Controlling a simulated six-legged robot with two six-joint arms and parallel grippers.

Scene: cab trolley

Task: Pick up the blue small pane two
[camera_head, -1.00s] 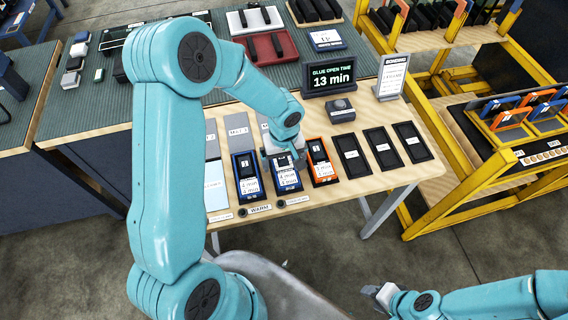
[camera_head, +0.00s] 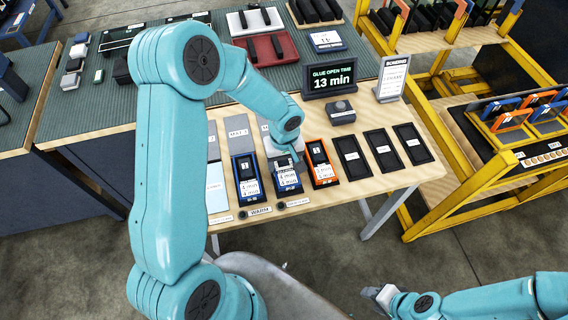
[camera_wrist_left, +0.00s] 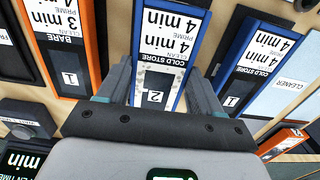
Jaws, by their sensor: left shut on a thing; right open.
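The blue small pane two (camera_head: 287,182) is a blue-edged piece with white labels and the number 2, on the wooden bench. It also shows in the left wrist view (camera_wrist_left: 160,70), between the fingers. My left gripper (camera_head: 284,162) points down over its far end and is shut on it, with one finger at each side (camera_wrist_left: 160,92). The head view does not show clearly whether the pane is clear of the bench; the gripper hides its far end. My right gripper (camera_head: 377,297) is open and empty, low at the bottom right, away from the bench.
A blue-edged piece numbered 1 (camera_head: 247,180) lies close on the left, and an orange one (camera_head: 321,166) close on the right. Several black trays (camera_head: 383,149) lie further right. A timer sign (camera_head: 329,79) and a grey box (camera_head: 341,113) stand behind. A yellow rack (camera_head: 455,150) stands right.

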